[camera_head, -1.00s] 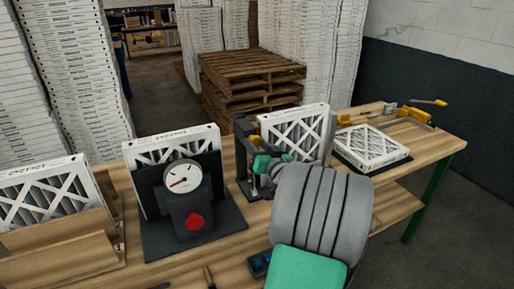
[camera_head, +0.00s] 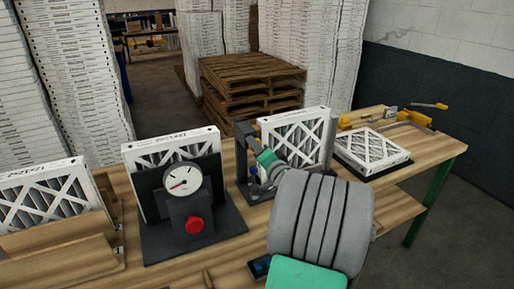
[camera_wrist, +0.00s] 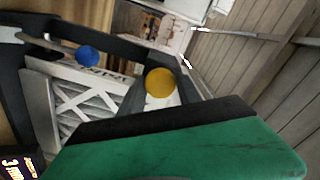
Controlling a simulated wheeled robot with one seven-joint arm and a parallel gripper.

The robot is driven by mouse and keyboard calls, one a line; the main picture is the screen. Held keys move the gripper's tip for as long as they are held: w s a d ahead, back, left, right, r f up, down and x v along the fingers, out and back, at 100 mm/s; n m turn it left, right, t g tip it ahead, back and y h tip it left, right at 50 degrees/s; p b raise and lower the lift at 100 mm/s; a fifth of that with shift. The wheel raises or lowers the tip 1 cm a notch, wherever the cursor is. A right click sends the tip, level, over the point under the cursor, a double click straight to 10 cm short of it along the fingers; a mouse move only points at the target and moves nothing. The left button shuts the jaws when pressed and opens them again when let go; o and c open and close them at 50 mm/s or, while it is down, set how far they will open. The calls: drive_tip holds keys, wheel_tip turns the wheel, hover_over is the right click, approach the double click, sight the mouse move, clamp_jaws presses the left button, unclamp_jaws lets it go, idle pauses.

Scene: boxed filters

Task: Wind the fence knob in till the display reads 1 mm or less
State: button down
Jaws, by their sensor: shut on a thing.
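My gripper (camera_head: 262,176) is at the dark upright fixture (camera_head: 242,160) in the middle of the bench. In the wrist view its green body fills the lower part, and dark finger-like parts flank a round yellow knob (camera_wrist: 160,83). My gripper appears shut on this knob, though the contact is partly hidden. A round blue knob (camera_wrist: 88,56) sits apart to the left. A white-framed filter (camera_head: 292,137) stands at the fixture.
Left of the fixture is a gauge stand with a white dial (camera_head: 182,180) and red button (camera_head: 194,224). Another filter (camera_head: 372,148) lies flat at the right. A wooden holder (camera_head: 65,245) is at far left. Pallets (camera_head: 250,75) stand behind the bench.

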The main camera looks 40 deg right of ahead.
drive_tip(key=shift+m, duration=0.3)
drive_tip(key=c, duration=0.9)
unclamp_jaws()
drive_tip(key=shift+o, duration=0.2)
drive_tip(key=b+v, duration=0.2)
drive_tip(key=v, duration=0.6)
